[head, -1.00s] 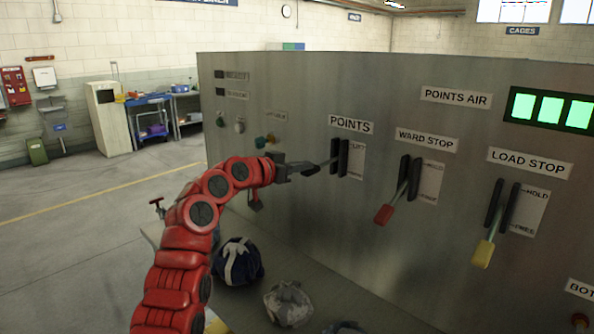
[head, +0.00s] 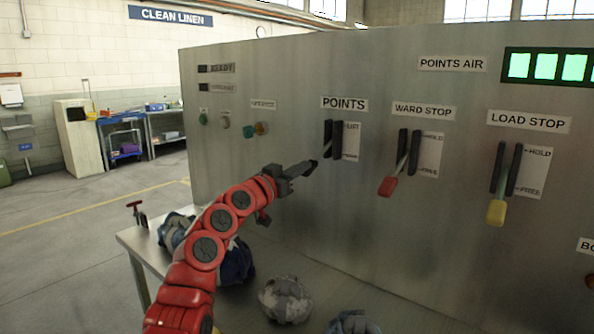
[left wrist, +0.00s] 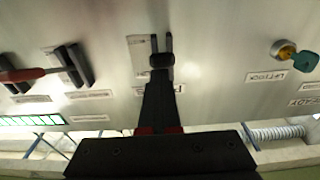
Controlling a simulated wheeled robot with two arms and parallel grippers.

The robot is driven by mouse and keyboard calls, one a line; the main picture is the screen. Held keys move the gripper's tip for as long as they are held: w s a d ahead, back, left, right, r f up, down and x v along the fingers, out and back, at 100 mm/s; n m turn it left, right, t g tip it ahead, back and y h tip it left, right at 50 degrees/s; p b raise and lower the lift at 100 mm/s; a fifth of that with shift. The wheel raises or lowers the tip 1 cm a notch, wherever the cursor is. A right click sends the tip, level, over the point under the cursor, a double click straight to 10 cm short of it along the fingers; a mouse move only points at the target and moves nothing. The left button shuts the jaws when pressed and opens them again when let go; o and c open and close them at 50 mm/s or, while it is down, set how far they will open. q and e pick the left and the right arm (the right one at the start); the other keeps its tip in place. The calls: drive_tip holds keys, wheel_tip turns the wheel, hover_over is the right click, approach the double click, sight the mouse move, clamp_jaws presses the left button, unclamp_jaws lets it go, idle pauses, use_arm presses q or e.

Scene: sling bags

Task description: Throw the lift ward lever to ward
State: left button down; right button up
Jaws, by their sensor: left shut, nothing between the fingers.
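The lever under the POINTS sign has two dark upright guides (head: 328,140) on the grey metal panel, beside a white plate whose upper word seems to read LIFT. A thin shaft slants down and left from between the guides. Its dark handle end is hard to tell from my fingertips. My left gripper (head: 309,167) is shut and empty, with its tips at or close to this handle; I cannot tell whether they touch. In the left wrist view, a dark block (left wrist: 162,60) lies beyond the fingers, in front of the guides. My right gripper is not in view.
To the right are a red-handled WARD STOP lever (head: 388,187) and a yellow-handled LOAD STOP lever (head: 496,212). Green lamps (head: 546,67) are lit at upper right. Several bags, including a pale one (head: 285,299), sit below my left arm. A key (left wrist: 305,62) sticks out of the panel.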

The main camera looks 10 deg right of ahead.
use_arm(q)
drive_tip(key=shift+w+f, duration=0.1)
drive_tip(key=shift+f, duration=0.15)
drive_tip(key=s+a+r+b, duration=0.1)
drive_tip(key=s+a+r, duration=0.1)
drive_tip(key=s+a, duration=0.6)
drive_tip(key=shift+s+b, duration=0.15)
drive_tip(key=shift+b, duration=0.2)
drive_tip(key=shift+a+r, duration=0.1)
idle(0.3)
